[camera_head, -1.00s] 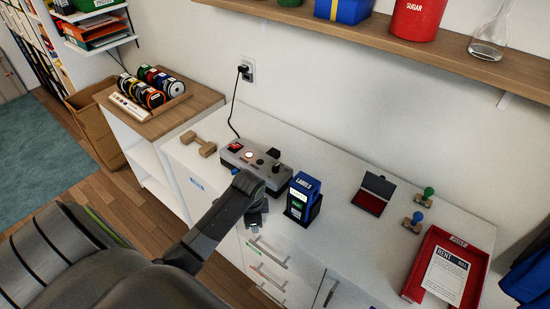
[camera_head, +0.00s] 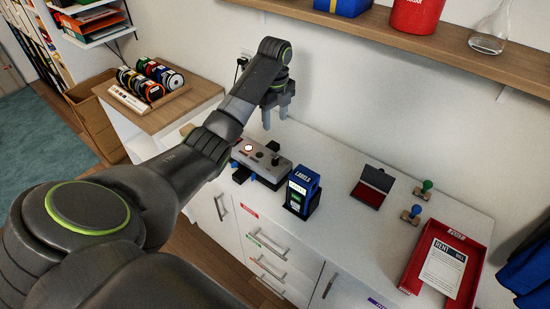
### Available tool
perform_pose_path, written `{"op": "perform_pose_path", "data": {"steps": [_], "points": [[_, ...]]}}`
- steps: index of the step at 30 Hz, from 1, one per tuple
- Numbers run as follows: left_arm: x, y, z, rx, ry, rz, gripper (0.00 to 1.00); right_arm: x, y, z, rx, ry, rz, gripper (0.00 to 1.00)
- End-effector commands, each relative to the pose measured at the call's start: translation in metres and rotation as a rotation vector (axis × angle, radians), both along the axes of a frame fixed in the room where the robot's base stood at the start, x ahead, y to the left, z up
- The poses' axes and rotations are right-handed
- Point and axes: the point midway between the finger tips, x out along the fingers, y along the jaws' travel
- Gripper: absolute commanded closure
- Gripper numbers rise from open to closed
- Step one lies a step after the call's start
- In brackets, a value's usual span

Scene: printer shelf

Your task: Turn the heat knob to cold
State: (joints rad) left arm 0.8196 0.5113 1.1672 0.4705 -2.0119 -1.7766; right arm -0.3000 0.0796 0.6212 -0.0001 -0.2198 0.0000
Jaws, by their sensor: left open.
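A grey control box (camera_head: 263,163) stands on the white cabinet top. It has a lit round light (camera_head: 248,148) and a small black knob (camera_head: 273,146) on top near its right end. I cannot read the knob's setting or any markings. My left gripper (camera_head: 275,118) is open and empty, fingers pointing down. In the picture it is just above the box's back edge, apart from the knob. My right gripper does not show.
A blue label box (camera_head: 304,190) stands close to the right of the control box. A stamp pad (camera_head: 372,187), two stamps (camera_head: 411,214) and a red tray (camera_head: 471,289) lie farther right. A wooden shelf (camera_head: 400,47) hangs above. Cabinet top between is clear.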

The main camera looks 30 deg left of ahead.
Motion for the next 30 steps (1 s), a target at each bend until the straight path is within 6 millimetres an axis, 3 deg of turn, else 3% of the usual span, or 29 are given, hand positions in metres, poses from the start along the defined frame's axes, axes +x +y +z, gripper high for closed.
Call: {"op": "perform_pose_path", "data": {"steps": [3, 25, 27, 30], "points": [[0.0, 0.0, -0.021, 0.0, 0.0, 0.001, 0.51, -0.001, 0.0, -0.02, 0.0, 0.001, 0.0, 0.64], [0.0, 0.0, -0.104, 0.001, -0.001, 0.002, 0.51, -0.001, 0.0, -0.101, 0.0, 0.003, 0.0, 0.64], [0.0, 0.0, -0.112, 0.001, -0.001, 0.002, 0.51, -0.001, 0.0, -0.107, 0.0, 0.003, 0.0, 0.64], [-0.001, -0.001, -0.127, -0.001, 0.003, 0.002, 0.51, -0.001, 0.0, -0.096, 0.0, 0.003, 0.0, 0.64]]}}
